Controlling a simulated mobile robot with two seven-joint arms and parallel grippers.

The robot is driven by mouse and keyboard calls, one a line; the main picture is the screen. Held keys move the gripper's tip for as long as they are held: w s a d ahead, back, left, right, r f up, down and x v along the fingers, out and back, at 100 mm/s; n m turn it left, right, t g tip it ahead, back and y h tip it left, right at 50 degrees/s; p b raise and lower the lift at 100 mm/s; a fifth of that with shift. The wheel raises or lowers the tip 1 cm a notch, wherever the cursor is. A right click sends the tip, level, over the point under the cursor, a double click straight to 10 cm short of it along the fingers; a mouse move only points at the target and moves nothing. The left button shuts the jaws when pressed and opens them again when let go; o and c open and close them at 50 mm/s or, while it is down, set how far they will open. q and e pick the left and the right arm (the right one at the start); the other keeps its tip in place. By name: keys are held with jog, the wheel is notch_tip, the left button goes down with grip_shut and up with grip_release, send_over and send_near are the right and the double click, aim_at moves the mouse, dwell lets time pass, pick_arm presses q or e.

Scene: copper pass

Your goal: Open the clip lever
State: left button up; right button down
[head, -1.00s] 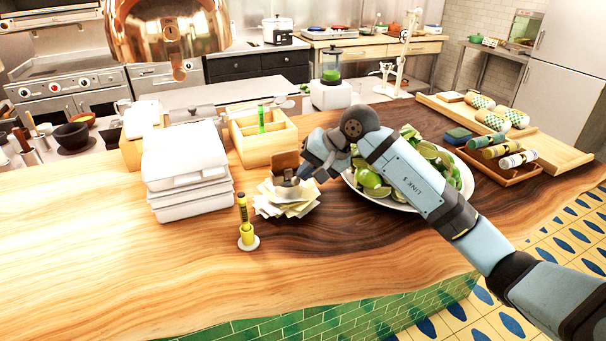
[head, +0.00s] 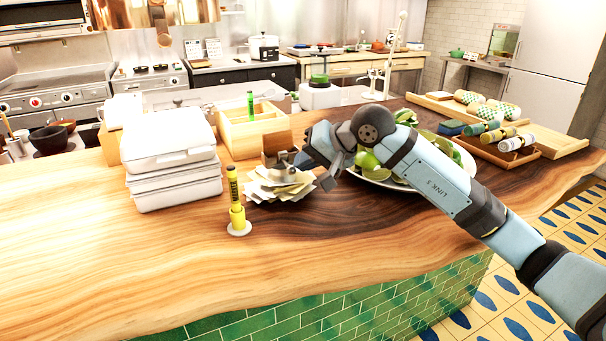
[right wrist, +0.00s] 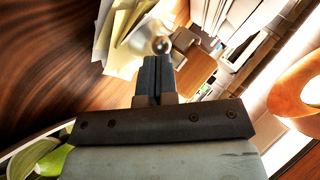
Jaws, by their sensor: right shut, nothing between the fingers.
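A loose stack of pale paper slips (head: 268,190) lies on the wooden counter. A brown block-like piece (head: 276,142), seemingly part of the clip, stands at its back; it also shows in the right wrist view (right wrist: 195,76). A small shiny metal knob (right wrist: 161,45), perhaps the end of the clip lever, is just beyond my right fingertips. My right gripper (head: 299,166) is shut and empty, at the right side of the slips. In the right wrist view its fingers (right wrist: 155,68) point at the knob; I cannot tell whether they touch it. The left gripper is out of view.
A yellow marker (head: 236,203) stands upright in front of the slips. White stacked boxes (head: 170,160) are at left, a wooden organizer (head: 240,135) behind. A plate of limes (head: 385,180) sits under my right arm.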

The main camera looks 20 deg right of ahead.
jog(key=shift+r+p, duration=0.1)
jog(key=shift+p, duration=0.2)
jog(key=shift+r, duration=0.1)
jog(key=shift+r, duration=0.6)
jog(key=d+v, duration=0.1)
jog(key=v, duration=1.2)
jog(key=shift+w+d+f, duration=0.15)
jog(key=shift+w+f, duration=0.1)
